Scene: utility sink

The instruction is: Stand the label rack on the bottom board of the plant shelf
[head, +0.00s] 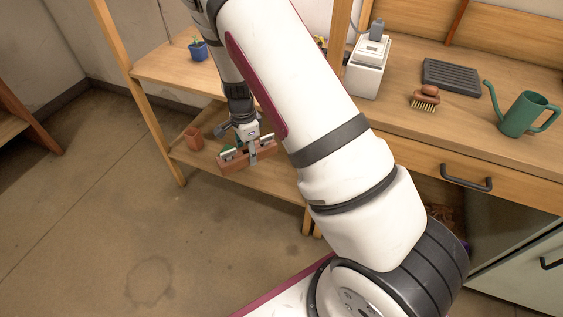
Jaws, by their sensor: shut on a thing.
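The label rack (234,165) is a reddish-brown block with pale labels or slots along its top. My gripper (252,151) is shut on it near its middle and points down. The rack looks roughly level. It appears over the front part of the bottom board (285,185) of the plant shelf (160,73); I cannot tell whether it touches the board. My arm hides part of the shelf's right side.
A terracotta pot (194,138) stands on the bottom board left of the rack. A blue pot (198,50) is on the board above. The bench at right holds a white device (367,68), brush (425,98), dark tray (450,75) and green watering can (523,114). Floor at left is clear.

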